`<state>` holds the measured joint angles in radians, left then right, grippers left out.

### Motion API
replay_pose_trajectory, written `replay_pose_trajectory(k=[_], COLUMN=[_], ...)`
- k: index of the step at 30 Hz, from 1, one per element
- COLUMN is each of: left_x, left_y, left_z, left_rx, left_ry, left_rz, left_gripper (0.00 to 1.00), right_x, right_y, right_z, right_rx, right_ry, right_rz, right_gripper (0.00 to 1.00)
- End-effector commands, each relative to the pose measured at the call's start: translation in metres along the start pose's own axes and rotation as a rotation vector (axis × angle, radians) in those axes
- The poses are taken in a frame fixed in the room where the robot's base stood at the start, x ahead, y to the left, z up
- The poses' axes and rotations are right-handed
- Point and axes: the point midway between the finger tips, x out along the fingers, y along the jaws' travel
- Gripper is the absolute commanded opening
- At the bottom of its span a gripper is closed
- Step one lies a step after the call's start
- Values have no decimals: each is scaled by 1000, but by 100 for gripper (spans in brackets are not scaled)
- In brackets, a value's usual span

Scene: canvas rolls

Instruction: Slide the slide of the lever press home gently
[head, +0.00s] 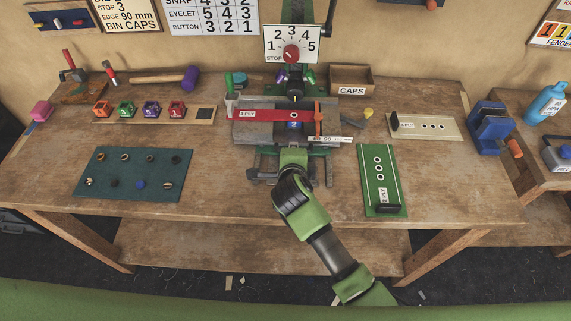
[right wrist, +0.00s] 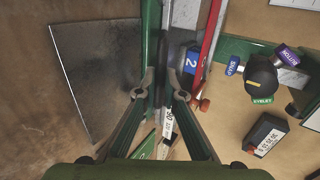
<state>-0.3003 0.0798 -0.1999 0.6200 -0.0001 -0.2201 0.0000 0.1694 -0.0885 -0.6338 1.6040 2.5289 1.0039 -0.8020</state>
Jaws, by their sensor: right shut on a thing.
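The lever press (head: 296,85) stands at the back middle of the bench, under a numbered dial with a red knob. Its grey slide (head: 262,135) lies low at the front, under a red 1 PLY strip (head: 260,114), with a blue tag marked 2 (head: 294,125) at its middle. The blue tag also shows in the right wrist view (right wrist: 190,62). My right gripper (head: 294,152) reaches in from the front and is shut on the slide's front edge. In the right wrist view, its fingers (right wrist: 162,84) close around a dark, narrow part. My left gripper is out of view.
A green 2 PLY board (head: 371,190) lies right of my right arm, and a pale board (head: 440,128) lies behind it. A dark green mat (head: 135,187) with small parts lies left. A CAPS box (head: 351,80) stands behind.

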Motion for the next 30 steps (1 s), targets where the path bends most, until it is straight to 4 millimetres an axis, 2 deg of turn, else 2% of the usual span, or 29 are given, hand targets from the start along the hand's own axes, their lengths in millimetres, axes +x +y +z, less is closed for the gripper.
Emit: replay_pose_trajectory(k=[30], left_x=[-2], left_y=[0], left_z=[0], left_rx=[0], left_ry=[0], left_rz=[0], left_gripper=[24], right_x=[22], right_y=[-15], right_z=[0], right_rx=[1], right_ry=[-1], right_rz=[-2], right_gripper=[0])
